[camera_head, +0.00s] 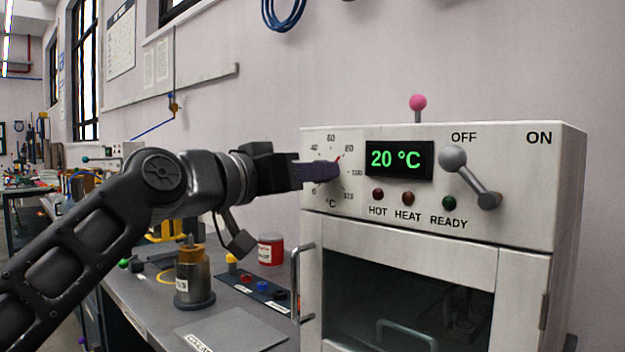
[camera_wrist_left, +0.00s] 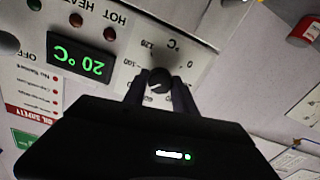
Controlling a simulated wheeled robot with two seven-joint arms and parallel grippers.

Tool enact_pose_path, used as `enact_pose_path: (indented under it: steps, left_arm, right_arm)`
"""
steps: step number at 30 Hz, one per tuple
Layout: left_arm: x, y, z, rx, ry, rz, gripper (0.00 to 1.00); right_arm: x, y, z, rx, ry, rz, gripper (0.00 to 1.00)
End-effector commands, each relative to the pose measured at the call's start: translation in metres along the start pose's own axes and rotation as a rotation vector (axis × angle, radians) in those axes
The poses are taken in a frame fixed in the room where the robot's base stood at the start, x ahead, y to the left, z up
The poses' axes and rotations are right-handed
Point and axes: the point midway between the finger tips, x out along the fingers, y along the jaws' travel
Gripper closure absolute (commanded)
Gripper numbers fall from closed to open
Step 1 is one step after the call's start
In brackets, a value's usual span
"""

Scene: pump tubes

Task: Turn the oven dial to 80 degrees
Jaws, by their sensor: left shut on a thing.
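The white oven (camera_head: 540,190) stands at the right with a round temperature scale and a dial on its front panel. My left gripper (camera_head: 322,172) is shut on the dial, its dark fingers covering most of it in the head view. A small red pointer shows above the fingers, pointing up and right towards the 80 mark. In the left wrist view, the dark dial (camera_wrist_left: 159,76) sits between the fingertips of my left gripper (camera_wrist_left: 160,88). The green display (camera_head: 399,159) reads 20 °C. My right gripper is not in view.
The oven's lever (camera_head: 470,176) leans towards OFF. A pink ball (camera_head: 418,102) sits on a rod above the oven. A door handle (camera_head: 302,285), a red-and-white jar (camera_head: 271,249) and a metal cylinder (camera_head: 194,275) are below my arm.

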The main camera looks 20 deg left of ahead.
Motion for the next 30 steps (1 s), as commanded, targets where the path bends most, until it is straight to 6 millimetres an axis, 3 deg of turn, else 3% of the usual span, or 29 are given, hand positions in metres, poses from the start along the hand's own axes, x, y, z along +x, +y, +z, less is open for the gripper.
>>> enact_pose_path:
  steps: [16,17,24,30]
  left_arm:
    - [0.0009,-0.0004,0.0021,0.038,-0.004,0.000,1.00]
    - [0.0009,-0.0004,0.0021,0.038,-0.004,0.000,0.66]
    - [0.0005,-0.0003,0.0011,0.037,-0.002,0.000,0.47]
    - [0.0003,-0.0002,0.0006,0.037,0.000,0.000,0.46]
  right_arm:
    - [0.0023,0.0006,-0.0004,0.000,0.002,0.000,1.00]
    - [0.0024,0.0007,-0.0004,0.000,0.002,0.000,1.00]
    - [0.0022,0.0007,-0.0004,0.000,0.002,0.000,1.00]
    - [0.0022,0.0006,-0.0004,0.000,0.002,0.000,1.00]
